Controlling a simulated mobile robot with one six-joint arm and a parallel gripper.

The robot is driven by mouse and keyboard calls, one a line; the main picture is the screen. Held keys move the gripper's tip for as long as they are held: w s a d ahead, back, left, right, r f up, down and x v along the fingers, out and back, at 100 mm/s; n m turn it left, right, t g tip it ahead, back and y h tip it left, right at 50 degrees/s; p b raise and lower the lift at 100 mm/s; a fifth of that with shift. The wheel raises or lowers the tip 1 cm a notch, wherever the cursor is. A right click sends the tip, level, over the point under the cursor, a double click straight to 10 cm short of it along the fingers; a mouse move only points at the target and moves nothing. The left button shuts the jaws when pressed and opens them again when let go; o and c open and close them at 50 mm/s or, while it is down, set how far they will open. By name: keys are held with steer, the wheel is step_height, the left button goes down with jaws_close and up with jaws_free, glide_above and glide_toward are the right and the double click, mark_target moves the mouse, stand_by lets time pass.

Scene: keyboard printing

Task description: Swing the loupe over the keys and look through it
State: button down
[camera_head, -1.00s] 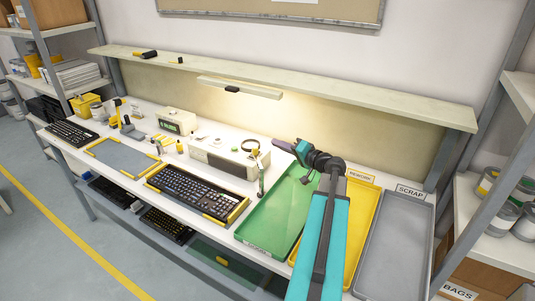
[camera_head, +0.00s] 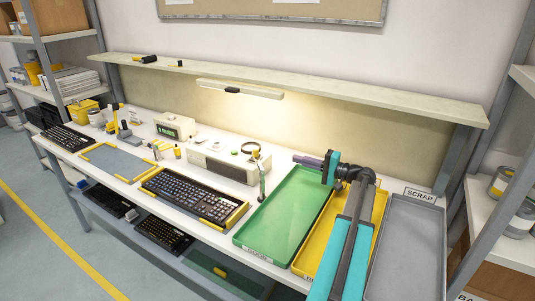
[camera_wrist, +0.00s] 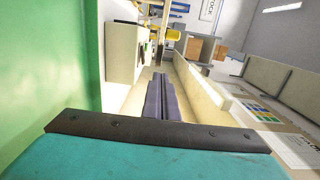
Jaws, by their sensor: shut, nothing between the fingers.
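The loupe (camera_head: 251,148) is a dark ring on a thin upright post (camera_head: 262,182), standing between the keyboard and the green tray. The keys are on a black keyboard (camera_head: 188,194) in a yellow-edged holder, left of the loupe. My gripper (camera_head: 298,159) is right of the loupe, over the back of the green tray, apart from the loupe and pointing left. Its fingers are shut and empty; they also show in the wrist view (camera_wrist: 158,98). I cannot make out the loupe in the wrist view.
A green tray (camera_head: 247,243), a yellow tray (camera_head: 305,262) and a grey scrap tray (camera_head: 405,245) lie at the right. A beige box (camera_head: 222,168) stands behind the keyboard. A shelf (camera_head: 300,90) with a lamp runs above the bench.

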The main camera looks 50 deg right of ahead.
steer(key=shift+w, duration=0.1)
steer(key=p+x, duration=0.5)
steer(key=x, duration=0.8)
steer(key=shift+w, duration=0.4)
steer(key=shift+w+a+f+b, duration=0.1)
steer(key=shift+w+f+b, duration=0.1)
steer(key=shift+b, duration=0.15)
